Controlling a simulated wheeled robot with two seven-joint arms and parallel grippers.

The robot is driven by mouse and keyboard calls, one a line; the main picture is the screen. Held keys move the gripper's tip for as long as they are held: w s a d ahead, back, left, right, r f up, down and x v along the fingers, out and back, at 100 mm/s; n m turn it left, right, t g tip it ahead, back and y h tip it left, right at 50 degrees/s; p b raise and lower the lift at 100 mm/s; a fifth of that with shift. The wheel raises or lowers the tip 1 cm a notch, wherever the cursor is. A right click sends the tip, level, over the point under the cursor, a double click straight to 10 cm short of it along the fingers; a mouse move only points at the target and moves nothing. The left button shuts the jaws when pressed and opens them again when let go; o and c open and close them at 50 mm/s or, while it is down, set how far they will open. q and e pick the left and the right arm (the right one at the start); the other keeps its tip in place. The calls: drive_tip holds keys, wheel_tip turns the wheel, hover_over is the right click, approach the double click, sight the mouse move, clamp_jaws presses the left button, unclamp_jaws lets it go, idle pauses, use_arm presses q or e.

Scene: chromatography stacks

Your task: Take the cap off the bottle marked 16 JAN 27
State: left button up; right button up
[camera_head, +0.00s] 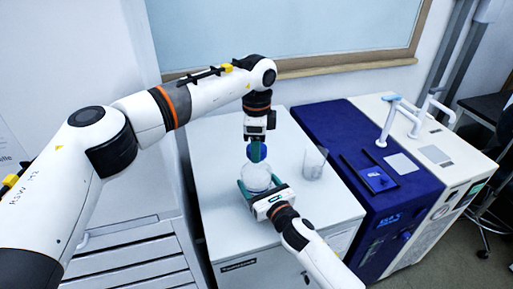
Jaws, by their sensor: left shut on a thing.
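A clear bottle (256,178) stands upright on the white cabinet top, its date marking not readable at this size. My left gripper (257,150) points down from above and is shut on the blue cap (254,154). The cap is directly over the bottle's mouth; I cannot tell whether there is a gap between them. My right gripper (259,191) reaches in from the lower right, with its green fingers on both sides of the bottle's body, and looks shut on it. The fingers partly hide the bottle's lower part.
An empty clear beaker (314,163) stands right of the bottle on the white cabinet (225,225). To the right is a blue-topped instrument (335,125) with a small dark tray (377,179), then a white unit with taps (388,122). The cabinet's front left area is clear.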

use_arm(q)
drive_tip(key=shift+r, duration=0.1)
use_arm(e)
drive_tip(key=shift+f, duration=0.1)
use_arm(q)
drive_tip(key=shift+r, duration=1.95)
use_arm(e)
drive_tip(key=o, duration=1.9)
